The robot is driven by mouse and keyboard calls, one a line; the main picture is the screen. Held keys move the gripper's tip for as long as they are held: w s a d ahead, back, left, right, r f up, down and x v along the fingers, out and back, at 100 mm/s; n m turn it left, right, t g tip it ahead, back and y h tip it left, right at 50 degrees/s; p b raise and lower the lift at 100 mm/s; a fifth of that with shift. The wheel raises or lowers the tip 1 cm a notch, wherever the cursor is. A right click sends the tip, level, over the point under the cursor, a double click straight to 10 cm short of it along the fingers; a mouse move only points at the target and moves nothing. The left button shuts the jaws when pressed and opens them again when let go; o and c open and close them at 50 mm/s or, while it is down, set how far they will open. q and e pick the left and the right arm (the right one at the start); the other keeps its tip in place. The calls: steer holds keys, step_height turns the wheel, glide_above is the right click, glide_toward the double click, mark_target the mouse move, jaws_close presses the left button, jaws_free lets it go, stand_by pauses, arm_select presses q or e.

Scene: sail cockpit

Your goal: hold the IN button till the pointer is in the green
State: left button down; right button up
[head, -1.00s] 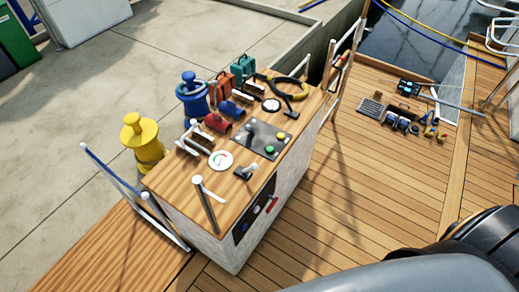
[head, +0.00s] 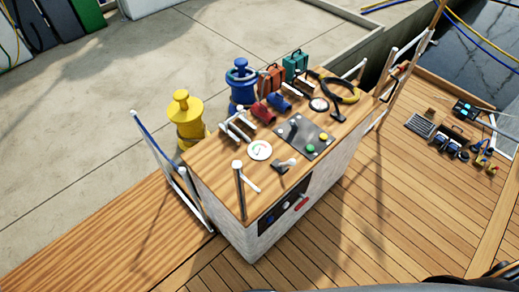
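A dark control panel (head: 289,145) lies on the wooden top of the cockpit console. It carries a green button (head: 310,149), a yellow button (head: 323,137) and a black lever (head: 293,129). Any label saying IN is too small to read. A white round gauge (head: 259,150) with some green on its face lies to the left of the panel. A second round dial (head: 319,104) lies beyond the panel. I cannot make out where the pointer stands on either. Neither of my grippers is in view, and nothing touches the buttons.
Red (head: 263,112) and blue cylinders lie on top. Plank deck (head: 400,200) at the right is open.

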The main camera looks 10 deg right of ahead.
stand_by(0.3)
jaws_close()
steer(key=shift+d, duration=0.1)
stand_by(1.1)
